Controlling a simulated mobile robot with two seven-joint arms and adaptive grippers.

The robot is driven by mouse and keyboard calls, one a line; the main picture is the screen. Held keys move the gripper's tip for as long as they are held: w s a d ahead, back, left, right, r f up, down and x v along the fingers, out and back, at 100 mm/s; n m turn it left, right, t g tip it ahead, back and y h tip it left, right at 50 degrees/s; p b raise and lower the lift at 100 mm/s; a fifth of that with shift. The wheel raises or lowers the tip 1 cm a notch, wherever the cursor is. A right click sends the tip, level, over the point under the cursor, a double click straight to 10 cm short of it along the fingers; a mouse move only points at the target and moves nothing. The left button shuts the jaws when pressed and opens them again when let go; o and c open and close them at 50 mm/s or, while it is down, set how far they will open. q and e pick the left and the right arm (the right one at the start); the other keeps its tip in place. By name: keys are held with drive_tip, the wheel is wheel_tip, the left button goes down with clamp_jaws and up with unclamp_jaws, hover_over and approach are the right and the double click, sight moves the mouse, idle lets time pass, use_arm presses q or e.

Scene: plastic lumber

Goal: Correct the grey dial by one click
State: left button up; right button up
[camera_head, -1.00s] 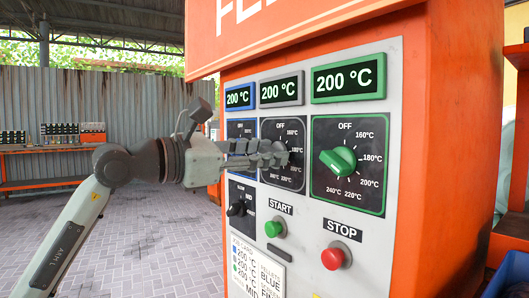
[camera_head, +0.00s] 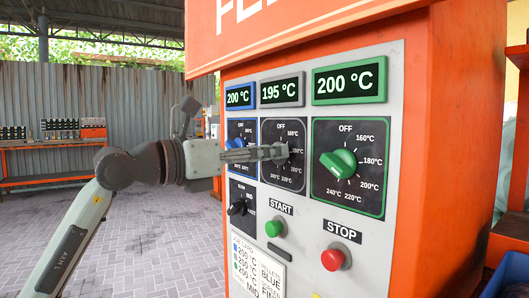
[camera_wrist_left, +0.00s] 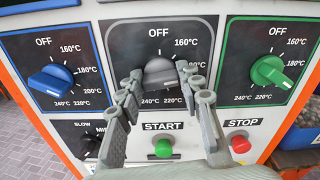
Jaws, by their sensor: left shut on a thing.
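The grey dial (camera_wrist_left: 160,72) sits in the middle panel, between the blue dial (camera_wrist_left: 51,83) and the green dial (camera_wrist_left: 271,73). My left gripper (camera_head: 278,153) reaches in from the left and is shut on the grey dial, its fingers on either side of the knob in the left wrist view (camera_wrist_left: 160,90). The fingers hide most of the dial in the head view. The grey-framed display (camera_head: 281,90) reads 195 °C. The blue-framed display (camera_head: 240,96) and green-framed display (camera_head: 349,80) each read 200 °C. My right gripper is not in view.
Below the dials are the green START button (camera_head: 275,228), the red STOP button (camera_head: 335,257) and a black selector (camera_head: 237,208). A job card (camera_head: 257,266) listing several settings, including 200 °C lines, hangs lower left. Paved floor lies open to the left.

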use_arm(q)
drive_tip(key=o, duration=1.2)
drive_tip(key=shift+c, duration=0.2)
drive_tip(key=v, duration=1.2)
